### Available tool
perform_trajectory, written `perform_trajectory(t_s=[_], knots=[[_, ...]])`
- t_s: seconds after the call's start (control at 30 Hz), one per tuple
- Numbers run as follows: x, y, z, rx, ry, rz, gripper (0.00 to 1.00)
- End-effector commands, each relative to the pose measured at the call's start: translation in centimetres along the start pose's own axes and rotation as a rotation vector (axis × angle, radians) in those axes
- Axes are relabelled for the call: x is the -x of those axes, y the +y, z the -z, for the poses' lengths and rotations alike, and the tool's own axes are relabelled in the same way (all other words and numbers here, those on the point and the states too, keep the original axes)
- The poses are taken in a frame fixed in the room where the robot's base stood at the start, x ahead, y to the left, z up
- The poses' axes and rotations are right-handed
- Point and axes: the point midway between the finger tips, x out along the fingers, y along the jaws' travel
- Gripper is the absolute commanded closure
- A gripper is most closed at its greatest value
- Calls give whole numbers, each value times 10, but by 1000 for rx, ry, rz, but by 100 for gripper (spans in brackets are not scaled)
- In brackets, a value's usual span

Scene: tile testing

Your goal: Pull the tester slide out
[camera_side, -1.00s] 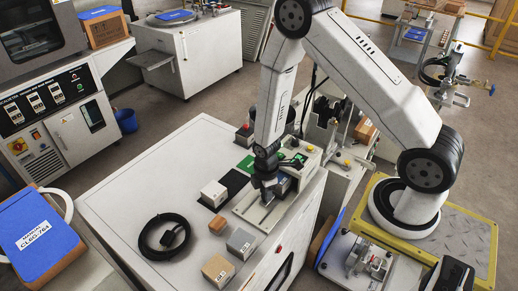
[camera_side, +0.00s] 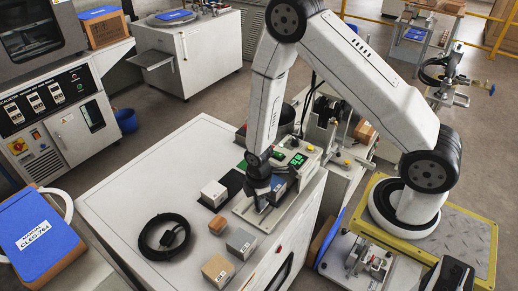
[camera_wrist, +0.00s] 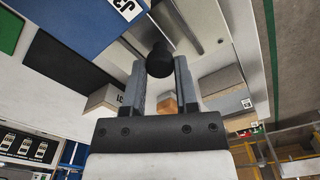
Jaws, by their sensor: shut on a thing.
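The tester (camera_side: 300,158), a pale machine with a green display, stands on the white bench top. Its light metal slide bed (camera_side: 246,207) extends from its front; the metal also shows in the wrist view (camera_wrist: 208,30). A blue block with a white label (camera_wrist: 75,22) lies beside the bed in the wrist view; it shows small behind my gripper in the side view. My gripper (camera_side: 262,206) is low over the bed. In the wrist view, my gripper's fingers (camera_wrist: 160,72) are closed around a black round knob (camera_wrist: 160,58), which appears to be the slide's handle.
A coiled black cable (camera_side: 163,238) lies further left. The bench top (camera_side: 160,180) behind it is clear.

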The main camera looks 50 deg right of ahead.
Motion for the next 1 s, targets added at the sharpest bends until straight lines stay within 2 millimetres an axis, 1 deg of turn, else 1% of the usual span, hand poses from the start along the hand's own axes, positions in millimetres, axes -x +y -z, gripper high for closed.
perform_trajectory(t_s=[0.6, 0.87, 0.9, 0.97, 1.0], knots=[[1, -10, 20, 1, 2, -3, 100], [1, -11, 22, 0, 3, -4, 100], [1, -11, 22, 0, 3, -4, 60], [1, -11, 22, 1, 3, -3, 41], [1, -11, 22, 1, 2, -3, 29]])
